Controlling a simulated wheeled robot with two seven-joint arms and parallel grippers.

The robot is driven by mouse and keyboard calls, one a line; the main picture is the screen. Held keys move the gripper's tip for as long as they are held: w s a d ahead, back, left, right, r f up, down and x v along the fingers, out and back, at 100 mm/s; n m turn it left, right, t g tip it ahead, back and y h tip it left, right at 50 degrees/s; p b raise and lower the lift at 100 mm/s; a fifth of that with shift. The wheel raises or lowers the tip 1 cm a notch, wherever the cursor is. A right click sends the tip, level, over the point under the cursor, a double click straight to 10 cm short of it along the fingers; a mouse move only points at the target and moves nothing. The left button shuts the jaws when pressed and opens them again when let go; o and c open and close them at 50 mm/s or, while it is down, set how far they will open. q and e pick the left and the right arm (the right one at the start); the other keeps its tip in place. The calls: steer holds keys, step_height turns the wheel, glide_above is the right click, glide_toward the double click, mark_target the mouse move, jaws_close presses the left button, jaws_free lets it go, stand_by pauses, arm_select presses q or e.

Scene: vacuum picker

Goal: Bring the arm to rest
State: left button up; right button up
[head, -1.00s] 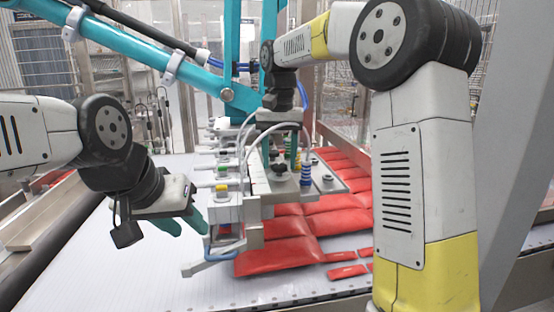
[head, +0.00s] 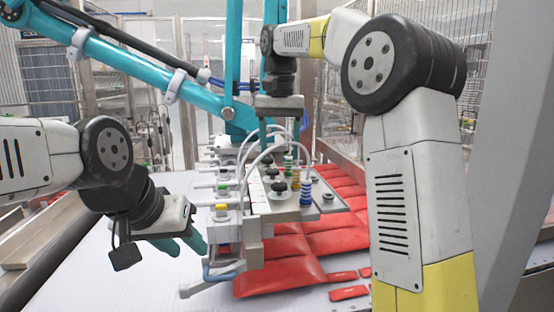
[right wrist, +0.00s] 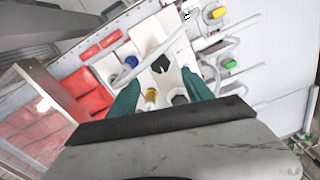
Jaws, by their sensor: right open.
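My right gripper (head: 282,152) hangs above the vacuum picker's plate (head: 330,205), open, with its two teal fingers apart. No object shows between them. In the right wrist view its teal fingers (right wrist: 157,90) sit either side of the picker's white top, with black knobs and a hose below. Its arm arches in from the right. My left gripper (head: 188,248) is at the left over the white conveyor, left of the picker. Its teal fingers look apart and empty. The picker hangs from a teal linkage (head: 130,65) and carries white hoses and coloured fittings.
Red packs (head: 290,265) lie in rows on the white conveyor (head: 90,265) under and right of the picker. A side handle (head: 210,285) sticks out at the picker's front left. Metal fencing and posts stand behind. The conveyor's near left is bare.

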steer(key=s+d+f+n+t+y, duration=0.1)
steer(key=s+d+f+t, duration=0.2)
steer(key=s, duration=0.8)
steer(key=s+d+f+t+y, duration=0.1)
steer(key=s+d+f+t, duration=0.2)
steer(key=s+d+f, duration=0.4)
steer(key=s+f, duration=0.1)
steer(key=s, duration=0.3)
steer(key=shift+s+d+f+n, duration=0.2)
steer(key=shift+s+d+n, duration=0.05)
steer(key=shift+s+n, duration=0.15)
